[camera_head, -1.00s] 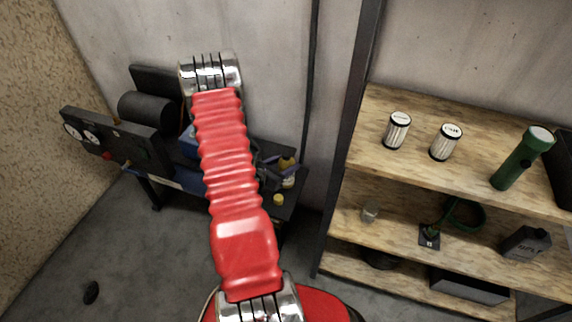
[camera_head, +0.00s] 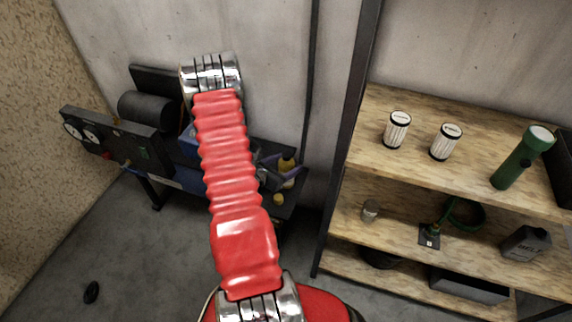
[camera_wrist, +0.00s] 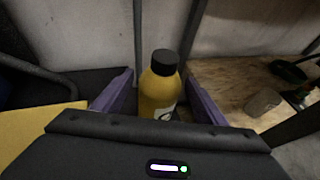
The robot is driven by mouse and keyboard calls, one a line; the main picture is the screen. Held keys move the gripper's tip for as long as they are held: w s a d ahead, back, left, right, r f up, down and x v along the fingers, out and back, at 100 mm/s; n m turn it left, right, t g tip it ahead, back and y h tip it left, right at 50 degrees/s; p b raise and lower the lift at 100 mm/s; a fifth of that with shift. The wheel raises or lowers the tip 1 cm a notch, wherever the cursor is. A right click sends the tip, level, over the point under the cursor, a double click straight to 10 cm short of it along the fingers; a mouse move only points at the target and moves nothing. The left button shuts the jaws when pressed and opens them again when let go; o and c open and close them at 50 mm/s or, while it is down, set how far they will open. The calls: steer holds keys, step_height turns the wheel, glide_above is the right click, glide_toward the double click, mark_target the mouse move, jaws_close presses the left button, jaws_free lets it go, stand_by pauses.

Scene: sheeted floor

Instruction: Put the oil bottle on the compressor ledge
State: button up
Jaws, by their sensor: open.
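The oil bottle (camera_wrist: 159,92), yellow with a black cap and a pale label, stands upright between the two purple fingers of my gripper (camera_wrist: 159,97) in the wrist view. The fingers are apart, with a gap visible on each side of the bottle. In the head view the bottle (camera_head: 287,164) shows small behind my open gripper (camera_head: 281,168), over the dark ledge (camera_head: 288,205) at the right end of the compressor (camera_head: 145,108). The bottle's base is hidden, so its contact with the ledge cannot be seen. My red arm covers part of the compressor.
A small yellow object (camera_head: 279,198) is on the ledge.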

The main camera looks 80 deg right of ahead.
steer(key=shift+r, duration=0.1)
steer(key=v, duration=1.2)
steer(key=shift+r, duration=0.1)
stand_by(0.4)
steer(key=w+a+r+m+y, duration=0.1)
steer(key=w+a+r+m, duration=0.3)
steer(key=r, duration=0.4)
steer(key=w+a+r+m+y, duration=0.2)
steer(key=a+r+m, duration=0.2)
steer(key=a+r, duration=0.35)
steer(key=w+a+r+m+t+y, duration=0.1)
steer(key=a+r, duration=0.4)
steer(key=a, duration=0.6)
steer(key=w+a+r+m+t+y, duration=0.2)
steer(key=a+r+t+y, duration=0.3)
steer(key=a, duration=0.7)
steer(key=w+a+r+m+t+y, duration=0.2)
steer(key=w+a+r+t+y, duration=0.1)
steer(key=a, duration=0.8)
step_height(320, 180, up, 3)
steer(key=shift+w+a+r+t, duration=0.15)
steer(key=shift+w+t, duration=0.3)
steer(key=shift+t, duration=0.75)
